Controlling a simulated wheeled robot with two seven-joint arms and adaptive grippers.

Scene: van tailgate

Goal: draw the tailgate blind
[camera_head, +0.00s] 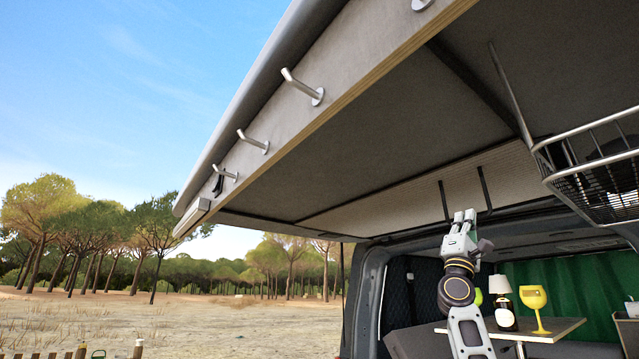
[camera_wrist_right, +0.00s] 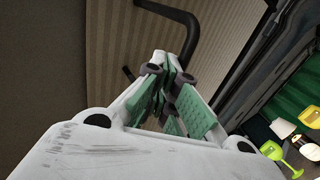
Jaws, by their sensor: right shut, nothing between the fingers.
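The blind (camera_head: 400,196) is a pleated beige strip under the raised tailgate (camera_head: 390,125), near its hinge side. Two dark handles or straps, one on the left (camera_head: 444,200) and one on the right (camera_head: 484,187), stand out from it. My right gripper (camera_head: 464,217) is raised just below the blind, between these two dark pieces in the picture. In the right wrist view its fingers (camera_wrist_right: 168,75) are shut and empty, in front of the pleated blind (camera_wrist_right: 115,50). A dark curved bar (camera_wrist_right: 183,28) shows just beyond the fingertips; I cannot tell whether they touch. My left gripper is out of view.
Metal hooks (camera_head: 303,87) line the tailgate's outer edge. A wire basket (camera_head: 597,170) hangs at the right. The space under the tailgate's left part is open.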

